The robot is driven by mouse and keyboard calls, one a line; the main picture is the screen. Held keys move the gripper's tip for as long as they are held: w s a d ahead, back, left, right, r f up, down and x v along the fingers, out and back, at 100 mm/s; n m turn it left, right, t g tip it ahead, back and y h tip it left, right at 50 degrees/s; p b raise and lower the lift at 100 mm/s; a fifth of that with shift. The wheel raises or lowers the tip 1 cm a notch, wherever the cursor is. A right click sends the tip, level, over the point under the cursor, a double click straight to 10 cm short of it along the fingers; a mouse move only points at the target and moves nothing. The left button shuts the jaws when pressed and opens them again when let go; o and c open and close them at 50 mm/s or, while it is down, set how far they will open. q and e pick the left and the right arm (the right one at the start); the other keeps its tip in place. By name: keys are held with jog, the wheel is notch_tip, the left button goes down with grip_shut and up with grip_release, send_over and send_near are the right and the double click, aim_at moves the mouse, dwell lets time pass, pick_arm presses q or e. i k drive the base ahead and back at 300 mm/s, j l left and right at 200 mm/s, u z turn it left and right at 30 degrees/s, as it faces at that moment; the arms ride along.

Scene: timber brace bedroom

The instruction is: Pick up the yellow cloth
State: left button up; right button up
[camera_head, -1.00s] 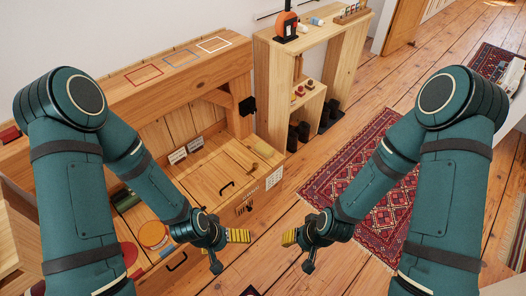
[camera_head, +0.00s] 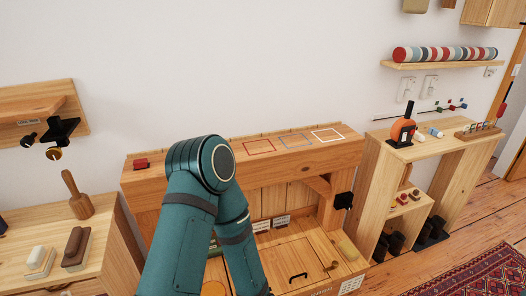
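No clear yellow cloth can be made out. A small pale yellow item (camera_head: 348,249) lies at the right end of the wooden workbench (camera_head: 185,185); I cannot tell whether it is cloth. My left arm reaches up in front of the bench and bends back down, hiding part of the bench's left and middle. Its gripper is below the picture edge. My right arm and gripper are out of view.
Red, blue and white outlined squares mark the bench's top shelf, with a red block (camera_head: 141,164) at its left end. A wooden mallet (camera_head: 77,196) and brushes (camera_head: 75,247) sit on the left cabinet. An orange tool (camera_head: 402,131) stands on the right shelf unit (camera_head: 450,146).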

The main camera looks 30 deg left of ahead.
aim_at(345, 245)
jog(key=i+l, duration=0.3)
jog(key=i, duration=0.2)
jog(key=i+l+z, duration=0.1)
jog(key=i+l, duration=0.25)
jog(key=i, duration=0.15)
jog(key=i+l, duration=0.25)
jog(key=i, duration=0.25)
jog(key=i+l+z, duration=0.1)
jog(key=i+l, duration=0.2)
jog(key=i, duration=0.25)
